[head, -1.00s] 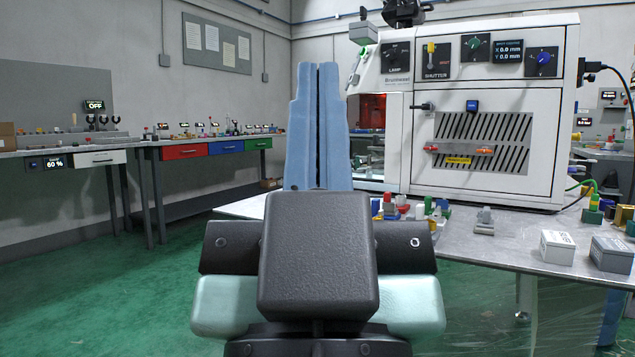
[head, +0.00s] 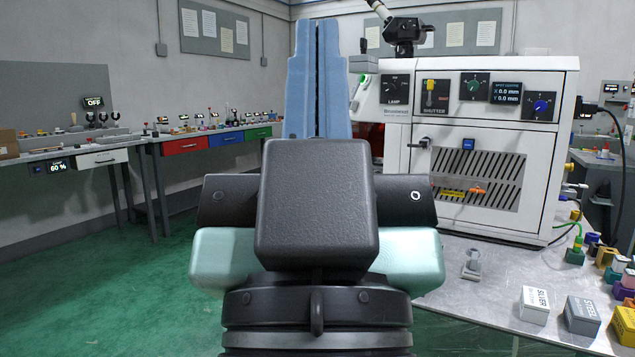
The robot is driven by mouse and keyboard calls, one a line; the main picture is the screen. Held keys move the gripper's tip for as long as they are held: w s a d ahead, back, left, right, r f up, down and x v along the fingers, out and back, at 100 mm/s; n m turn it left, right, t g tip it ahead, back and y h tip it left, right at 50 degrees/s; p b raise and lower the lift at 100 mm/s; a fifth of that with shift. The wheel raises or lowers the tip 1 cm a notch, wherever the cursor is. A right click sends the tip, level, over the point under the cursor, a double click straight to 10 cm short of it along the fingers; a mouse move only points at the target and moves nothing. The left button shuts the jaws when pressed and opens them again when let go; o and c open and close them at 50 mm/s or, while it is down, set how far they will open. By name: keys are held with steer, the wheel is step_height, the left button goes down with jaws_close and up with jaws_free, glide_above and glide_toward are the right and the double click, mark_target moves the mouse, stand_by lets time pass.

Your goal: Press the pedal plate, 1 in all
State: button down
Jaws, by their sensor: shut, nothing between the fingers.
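I do not see the pedal plate in the head view. My gripper (head: 318,24) stands upright in the middle of the picture, its two long light-blue fingers side by side with only a thin dark line between them. It is shut and holds nothing. The fingertips are in front of the back wall, left of the white machine (head: 436,182), and appear apart from everything. My own arm hides the floor and whatever lies directly ahead and below.
The white machine stands on a grey table (head: 455,295) at right. A silver box (head: 534,306), a steel box (head: 582,316) and several small coloured parts are on the table. A bench with red (head: 185,145), blue and green drawers runs along the left wall. Green floor (head: 110,290) at left is clear.

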step_height(320, 180, up, 30)
steer(key=p, duration=2.7)
steer(key=shift+w, duration=0.1)
